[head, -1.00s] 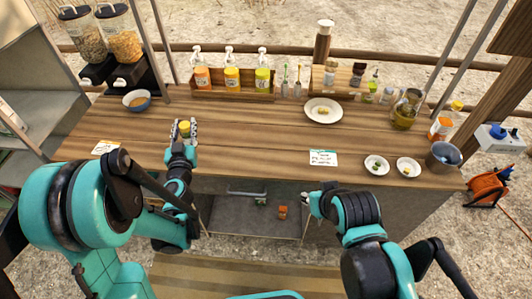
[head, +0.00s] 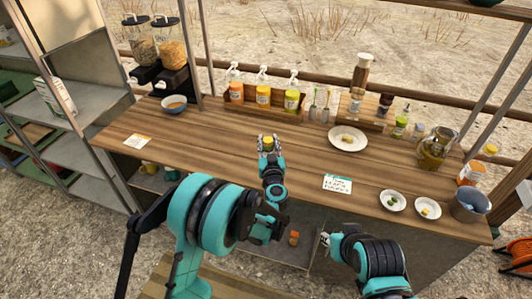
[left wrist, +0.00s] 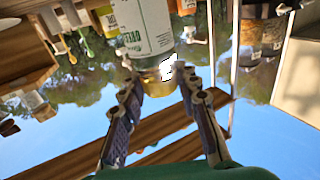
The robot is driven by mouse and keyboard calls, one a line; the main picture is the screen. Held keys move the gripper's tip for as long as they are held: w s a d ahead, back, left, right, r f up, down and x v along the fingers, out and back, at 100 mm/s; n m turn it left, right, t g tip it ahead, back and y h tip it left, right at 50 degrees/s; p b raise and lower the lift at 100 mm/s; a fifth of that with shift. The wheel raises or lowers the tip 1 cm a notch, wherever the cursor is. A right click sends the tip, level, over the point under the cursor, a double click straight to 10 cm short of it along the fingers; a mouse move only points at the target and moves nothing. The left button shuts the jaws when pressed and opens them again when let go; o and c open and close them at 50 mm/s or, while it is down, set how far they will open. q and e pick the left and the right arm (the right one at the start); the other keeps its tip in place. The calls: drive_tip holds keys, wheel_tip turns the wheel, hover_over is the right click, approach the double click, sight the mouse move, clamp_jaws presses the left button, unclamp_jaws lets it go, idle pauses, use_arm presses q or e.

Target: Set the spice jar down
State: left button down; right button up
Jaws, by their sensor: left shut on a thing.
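The spice jar, with a yellow lid (head: 267,142), is in my left gripper (head: 269,148) over the front middle of the wooden counter (head: 215,137). In the upside-down left wrist view, the jar (left wrist: 145,28) shows a white label with green lettering. The fingers of my left gripper (left wrist: 160,90) are on both sides of its lid end. The jar looks roughly upright. I cannot tell whether its base touches the counter. My right gripper (head: 325,239) is low, in front of the counter's front edge. Its fingers are too small to read.
A plate (head: 348,138) is at back right. Bare counter surrounds the left gripper.

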sight(266, 148)
use_arm(q)
drive_tip(key=w+f, duration=0.1)
drive_tip(key=w+a+f, duration=0.1)
drive_tip(key=w, duration=0.1)
drive_tip(key=shift+w+b, duration=0.2)
drive_tip(key=shift+b, duration=0.15)
wheel_tip(266, 148, down, 4)
drive_tip(key=shift+f+b, duration=0.15)
drive_tip(key=shift+b, duration=0.8)
drive_tip(key=c, duration=1.1)
unclamp_jaws()
